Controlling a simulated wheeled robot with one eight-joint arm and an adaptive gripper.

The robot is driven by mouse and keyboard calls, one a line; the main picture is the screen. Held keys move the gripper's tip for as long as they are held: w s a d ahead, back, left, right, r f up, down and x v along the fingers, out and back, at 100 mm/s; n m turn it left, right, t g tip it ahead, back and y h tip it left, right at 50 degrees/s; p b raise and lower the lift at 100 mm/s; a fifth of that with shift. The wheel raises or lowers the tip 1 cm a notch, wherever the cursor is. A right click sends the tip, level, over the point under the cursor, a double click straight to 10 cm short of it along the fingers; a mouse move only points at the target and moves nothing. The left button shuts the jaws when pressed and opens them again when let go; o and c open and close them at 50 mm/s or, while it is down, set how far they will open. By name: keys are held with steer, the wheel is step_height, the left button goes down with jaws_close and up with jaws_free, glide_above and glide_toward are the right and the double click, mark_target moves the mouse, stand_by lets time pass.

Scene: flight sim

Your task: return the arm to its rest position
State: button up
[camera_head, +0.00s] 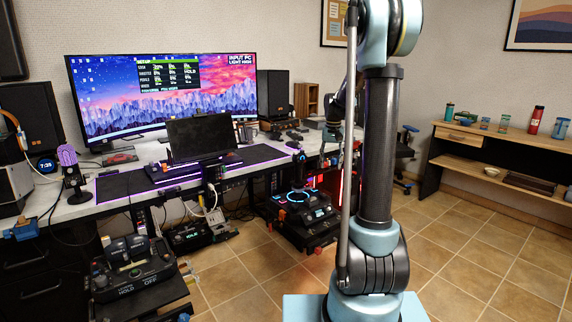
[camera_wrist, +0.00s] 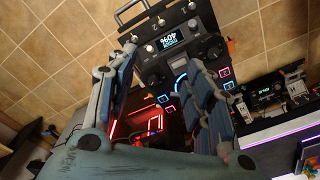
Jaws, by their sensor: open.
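My arm stands upright at the right of centre in the head view, its blue-grey links and dark column in front of the room. My gripper (camera_wrist: 162,60) shows in the wrist view with its two ribbed blue-grey fingers apart and nothing between them. Past the fingertips is a dark control panel (camera_wrist: 207,52) with a small lit screen reading 40%, upside down in that view. The gap between fingers and panel is hard to judge.
A desk (camera_head: 75,209) with a large monitor (camera_head: 160,95) stands at the left. A control unit with a glowing blue ring (camera_head: 296,197) sits low beside my arm. A throttle box (camera_head: 135,268) is at the front left. A wooden shelf (camera_head: 500,137) stands right; tiled floor (camera_head: 475,240) before it is clear.

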steer(key=s+r, duration=0.2)
steer(key=s, duration=2.1)
steer(key=s+f, duration=0.5)
steer(key=s, duration=0.3)
steer(key=s+f+n+t, duration=0.1)
steer(key=s+f, duration=0.4)
steer(key=s, duration=0.4)
steer(key=shift+s+n+t, duration=0.3)
steer(key=shift+w+f, duration=0.2)
steer(key=shift+w, duration=0.25)
